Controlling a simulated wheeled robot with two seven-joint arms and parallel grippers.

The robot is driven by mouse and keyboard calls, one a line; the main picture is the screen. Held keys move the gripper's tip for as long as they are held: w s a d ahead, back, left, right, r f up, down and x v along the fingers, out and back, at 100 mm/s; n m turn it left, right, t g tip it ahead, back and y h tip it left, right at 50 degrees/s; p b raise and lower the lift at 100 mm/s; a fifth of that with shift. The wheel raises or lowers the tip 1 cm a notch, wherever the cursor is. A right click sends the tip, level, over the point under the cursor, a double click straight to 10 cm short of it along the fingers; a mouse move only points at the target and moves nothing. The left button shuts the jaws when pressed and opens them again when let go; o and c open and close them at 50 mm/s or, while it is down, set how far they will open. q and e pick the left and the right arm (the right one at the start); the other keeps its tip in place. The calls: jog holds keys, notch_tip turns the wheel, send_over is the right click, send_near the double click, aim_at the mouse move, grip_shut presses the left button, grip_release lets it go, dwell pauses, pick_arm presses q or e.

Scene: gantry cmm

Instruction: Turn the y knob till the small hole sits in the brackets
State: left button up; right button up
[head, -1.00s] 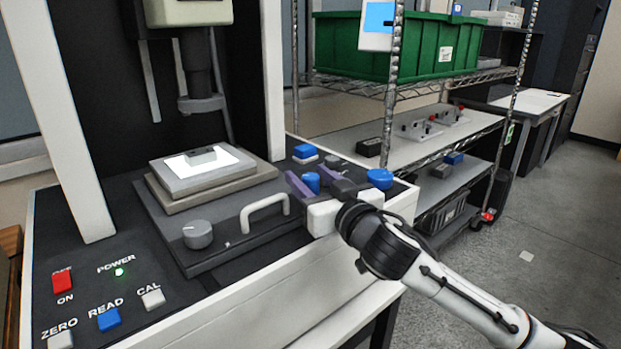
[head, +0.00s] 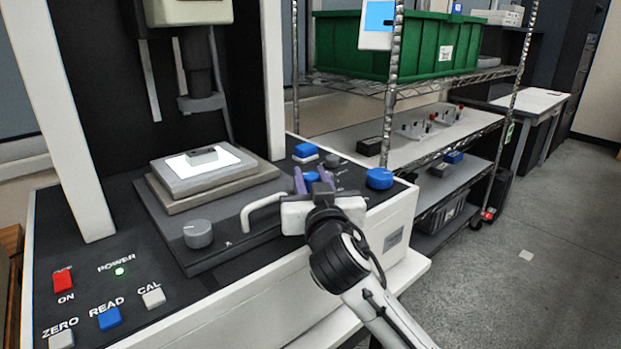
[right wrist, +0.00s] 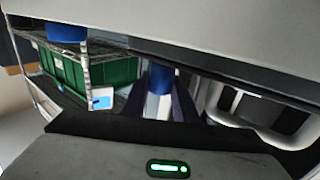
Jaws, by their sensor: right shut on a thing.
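My right gripper (head: 313,179) is at the right end of the machine's dark deck, its purple fingers shut on a blue knob (head: 311,177). In the right wrist view the blue knob (right wrist: 160,80) sits between the two dark fingers, above a pale shaft. I cannot read a label that marks it as the y knob. The small hole and the brackets cannot be made out. My left gripper is not in view.
A white handle (head: 262,209) stands just left of my right gripper, and a grey knob (head: 198,234) lies further left. Another blue knob (head: 379,178) is close on the right. Labelled buttons line the front left. A wire shelf holds a green bin (head: 430,48) behind.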

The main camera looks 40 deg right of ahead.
jog(key=shift+m+g+h+b, duration=0.3)
jog(key=shift+m+g+h, duration=0.2)
jog(key=shift+m+h, duration=0.3)
jog(key=o, duration=1.1)
jog(key=shift+c, duration=0.2)
